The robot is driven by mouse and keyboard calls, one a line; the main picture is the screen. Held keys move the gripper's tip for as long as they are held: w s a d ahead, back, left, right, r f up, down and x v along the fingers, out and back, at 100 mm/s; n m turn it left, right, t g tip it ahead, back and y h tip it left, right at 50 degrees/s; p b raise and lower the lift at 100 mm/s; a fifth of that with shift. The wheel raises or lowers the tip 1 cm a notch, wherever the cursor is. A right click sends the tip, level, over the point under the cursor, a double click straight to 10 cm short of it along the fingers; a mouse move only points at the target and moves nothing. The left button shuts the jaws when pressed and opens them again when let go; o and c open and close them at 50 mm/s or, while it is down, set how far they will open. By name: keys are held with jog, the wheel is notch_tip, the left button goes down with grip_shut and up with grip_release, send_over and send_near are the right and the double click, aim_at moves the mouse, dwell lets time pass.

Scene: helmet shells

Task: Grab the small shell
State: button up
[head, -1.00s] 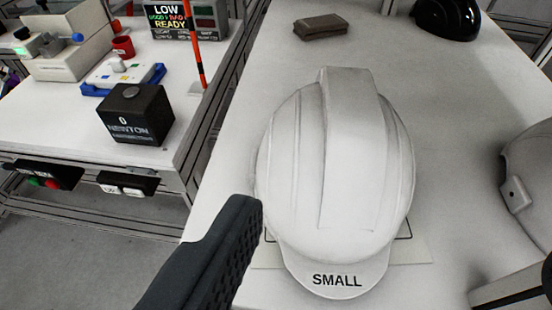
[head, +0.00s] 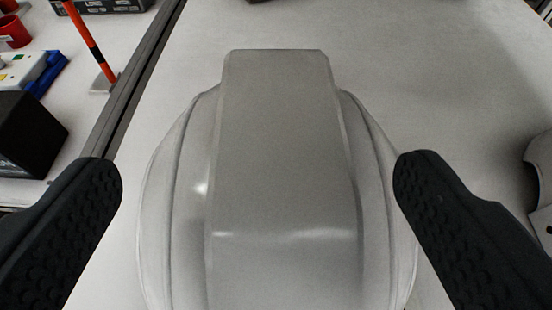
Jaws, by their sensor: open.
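The small shell (head: 280,180) is a white helmet with a broad raised ridge along its top. It fills the middle of the head view on the white table. Its brim and the SMALL label are out of view now. My gripper (head: 258,170) is open, with one dark ridged finger on each side of the shell.
Another pale helmet shell (head: 540,185) is cut off at the right edge, beyond my right finger. On the left table are a black block (head: 28,135), an orange-red stick (head: 90,42) and a blue-and-white device (head: 35,70). The table (head: 440,80) behind the shell is clear.

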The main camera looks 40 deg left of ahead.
aim_at(281, 161)
jog(key=shift+w+a, duration=0.15)
jog(key=shift+w, duration=0.5)
jog(key=shift+p+x, duration=0.65)
jog(key=shift+x, duration=1.55)
jog(key=shift+w, duration=0.1)
jog(key=c, duration=1.5)
jog(key=shift+f, duration=0.1)
grip_shut()
